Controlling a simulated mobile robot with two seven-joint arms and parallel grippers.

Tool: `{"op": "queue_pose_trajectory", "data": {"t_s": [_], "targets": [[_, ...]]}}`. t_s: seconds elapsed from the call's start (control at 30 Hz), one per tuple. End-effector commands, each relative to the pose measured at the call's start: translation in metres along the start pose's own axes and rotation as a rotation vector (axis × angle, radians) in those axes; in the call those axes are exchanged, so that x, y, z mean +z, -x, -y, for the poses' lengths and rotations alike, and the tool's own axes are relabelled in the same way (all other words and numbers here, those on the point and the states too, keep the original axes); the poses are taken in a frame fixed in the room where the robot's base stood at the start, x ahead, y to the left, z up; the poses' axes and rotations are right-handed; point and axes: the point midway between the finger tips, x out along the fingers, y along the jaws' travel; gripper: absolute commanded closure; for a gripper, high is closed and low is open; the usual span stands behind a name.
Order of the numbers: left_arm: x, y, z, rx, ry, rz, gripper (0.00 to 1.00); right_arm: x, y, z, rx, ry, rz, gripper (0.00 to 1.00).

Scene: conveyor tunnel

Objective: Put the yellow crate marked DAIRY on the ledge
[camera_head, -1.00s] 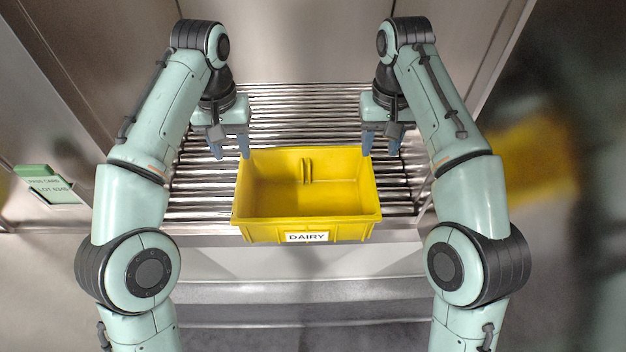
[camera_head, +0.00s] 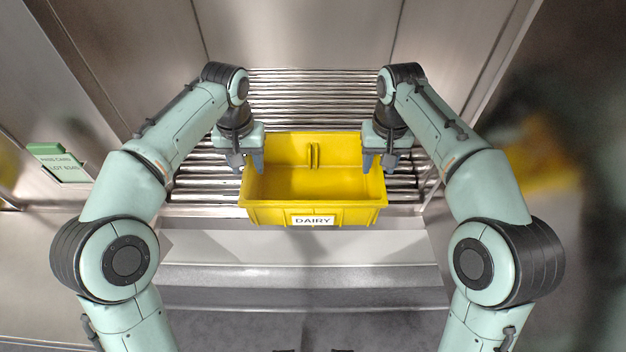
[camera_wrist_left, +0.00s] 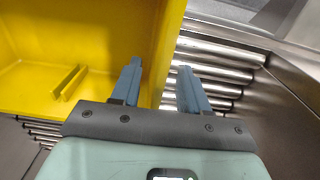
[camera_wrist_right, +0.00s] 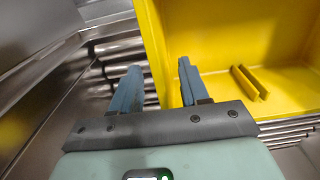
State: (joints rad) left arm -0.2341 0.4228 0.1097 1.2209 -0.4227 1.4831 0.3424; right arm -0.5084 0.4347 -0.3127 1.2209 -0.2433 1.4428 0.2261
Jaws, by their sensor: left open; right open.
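The yellow crate (camera_head: 314,215) with a white DAIRY label sits upright and empty on the metal rollers, its label side facing me. My left gripper (camera_head: 249,168) is open at the crate's left wall. In the left wrist view, the fingers (camera_wrist_left: 160,66) stand on either side of that wall, one inside and one outside. My right gripper (camera_head: 377,168) is open at the right wall. In the right wrist view, its fingers (camera_wrist_right: 158,66) also straddle the wall. I cannot tell whether any finger touches the crate. I cannot tell for certain which surface is the ledge.
The roller bed (camera_head: 310,95) continues behind the crate between metal tunnel walls. A green-topped card (camera_head: 60,162) is on the left wall. In front, below the crate, a light grey step-like surface (camera_head: 300,275) is bare. A blurred yellow patch (camera_head: 540,155) shows at right.

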Motion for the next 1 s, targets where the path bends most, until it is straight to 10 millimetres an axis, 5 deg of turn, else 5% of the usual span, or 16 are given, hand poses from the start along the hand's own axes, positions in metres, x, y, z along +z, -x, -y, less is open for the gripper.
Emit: {"op": "queue_pose_trajectory", "data": {"t_s": [0.23,0.63,0.8,1.0], "targets": [[0.000,-0.030,0.000,-0.001,0.000,0.001,0.55,0.000,-0.031,0.000,0.000,0.000,0.001,0.55],[0.000,-0.036,0.000,0.000,0.000,-0.001,0.55,0.000,-0.036,0.000,0.000,0.000,0.000,0.55],[0.000,-0.036,0.000,0.000,0.000,-0.001,1.00,0.000,-0.036,0.000,0.000,0.000,0.000,1.00],[0.000,-0.036,-0.001,0.000,-0.001,-0.001,1.00,0.000,-0.036,0.000,0.000,0.001,0.000,1.00]]}}
